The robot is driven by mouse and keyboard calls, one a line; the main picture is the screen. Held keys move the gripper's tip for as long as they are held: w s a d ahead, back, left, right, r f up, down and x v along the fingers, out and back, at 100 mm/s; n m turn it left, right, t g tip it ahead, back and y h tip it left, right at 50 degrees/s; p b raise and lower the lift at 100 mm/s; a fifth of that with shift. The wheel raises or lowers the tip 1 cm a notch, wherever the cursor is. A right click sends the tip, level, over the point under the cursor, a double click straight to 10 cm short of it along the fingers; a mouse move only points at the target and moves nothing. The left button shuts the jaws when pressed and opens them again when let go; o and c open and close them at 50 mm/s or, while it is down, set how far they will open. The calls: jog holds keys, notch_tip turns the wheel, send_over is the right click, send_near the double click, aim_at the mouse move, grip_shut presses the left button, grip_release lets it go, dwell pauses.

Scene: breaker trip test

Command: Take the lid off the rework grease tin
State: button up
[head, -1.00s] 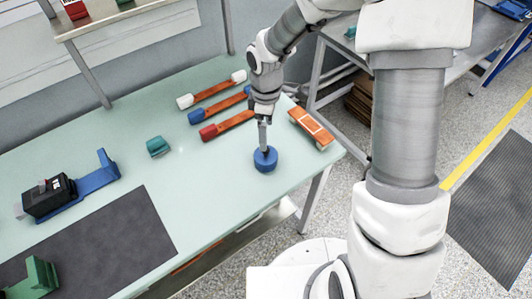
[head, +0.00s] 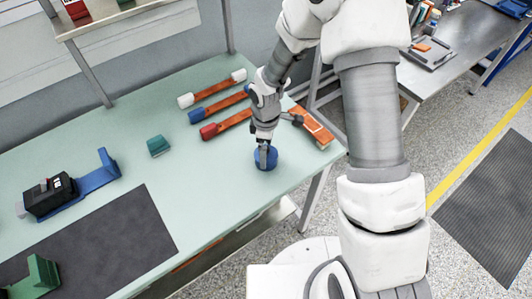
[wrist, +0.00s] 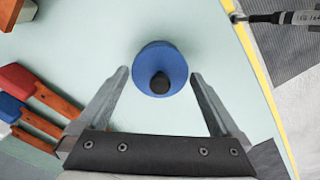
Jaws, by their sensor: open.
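The rework grease tin (head: 265,163) is a round blue tin standing upright on the pale green bench near its front right edge. In the wrist view I see its blue top (wrist: 146,57) from above, with a dark round knob (wrist: 160,83) on it. I cannot make out the seam between lid and tin. My gripper (head: 264,158) points down over the tin and partly hides it. In the wrist view the open fingers (wrist: 160,75) stand one on each side of the blue top, with a small gap on both sides. Nothing is held.
Behind the tin lie several orange strips with white, blue and red ends (head: 212,132). An orange board (head: 312,126) lies to the right. A teal block (head: 158,146), a black device on a blue stand (head: 50,196) and a dark mat (head: 120,235) are left. The bench between is clear.

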jog(key=c, duration=1)
